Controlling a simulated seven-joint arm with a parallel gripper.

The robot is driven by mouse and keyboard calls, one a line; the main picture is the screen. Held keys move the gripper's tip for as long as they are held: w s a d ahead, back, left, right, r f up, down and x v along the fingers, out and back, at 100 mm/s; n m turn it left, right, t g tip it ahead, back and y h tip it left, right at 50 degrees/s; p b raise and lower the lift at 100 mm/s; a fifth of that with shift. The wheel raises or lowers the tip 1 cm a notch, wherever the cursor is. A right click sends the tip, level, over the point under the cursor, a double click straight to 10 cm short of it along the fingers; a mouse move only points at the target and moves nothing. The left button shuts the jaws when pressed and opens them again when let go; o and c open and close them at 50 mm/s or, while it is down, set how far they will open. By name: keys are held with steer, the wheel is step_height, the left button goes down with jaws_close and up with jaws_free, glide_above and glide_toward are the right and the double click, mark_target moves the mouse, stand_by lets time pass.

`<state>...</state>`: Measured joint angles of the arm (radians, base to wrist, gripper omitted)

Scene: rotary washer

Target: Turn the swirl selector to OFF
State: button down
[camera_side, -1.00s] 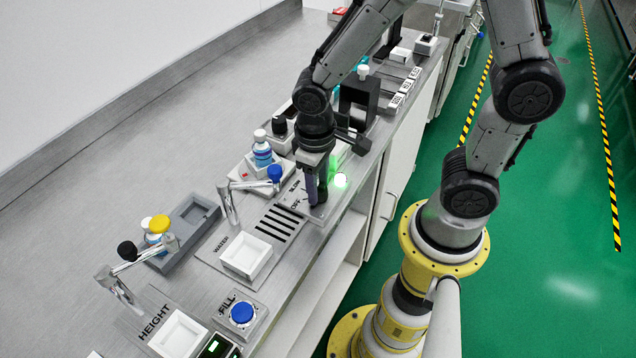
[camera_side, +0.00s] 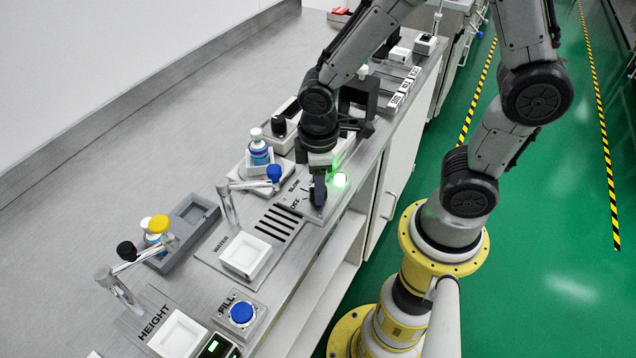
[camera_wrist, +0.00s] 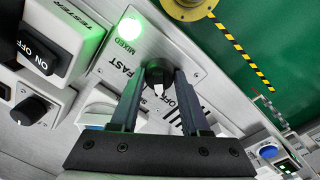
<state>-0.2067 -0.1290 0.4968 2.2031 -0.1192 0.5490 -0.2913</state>
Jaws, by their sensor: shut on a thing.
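The swirl selector is a dark round knob (camera_wrist: 158,72) with a white pointer mark, on a light metal plate (camera_wrist: 110,62). In the wrist view, the word FAST is to its left and OFF, partly covered by a finger, is at its lower right. The white mark points down in that picture, between the fingers; I cannot tell exactly which label it lines up with. My gripper (camera_wrist: 159,82) is shut on the knob, one finger on each side. In the side view my gripper (camera_side: 318,197) stands over the plate and hides the knob.
A green lamp (camera_wrist: 130,27) marked MIXED glows beside the selector; it also shows in the side view (camera_side: 340,180). A TESTER ON/OFF switch (camera_wrist: 40,50) is close by.

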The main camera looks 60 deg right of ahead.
steer(key=shift+w, duration=0.1)
steer(key=shift+c, duration=1.9)
jaws_free()
step_height(320, 180, up, 14)
steer(key=shift+s+a, duration=0.35)
steer(key=shift+a, duration=0.05)
steer(key=s+d+r+m+t, duration=0.3)
steer(key=s+d+m+t, duration=0.1)
steer(key=s, duration=0.4)
steer(key=m+t, duration=0.1)
steer(key=m, duration=0.1)
steer(key=shift+s+d+r+m+y, duration=0.2)
steer(key=shift+d+r+m+y, duration=0.1)
steer(key=shift+d+m, duration=0.1)
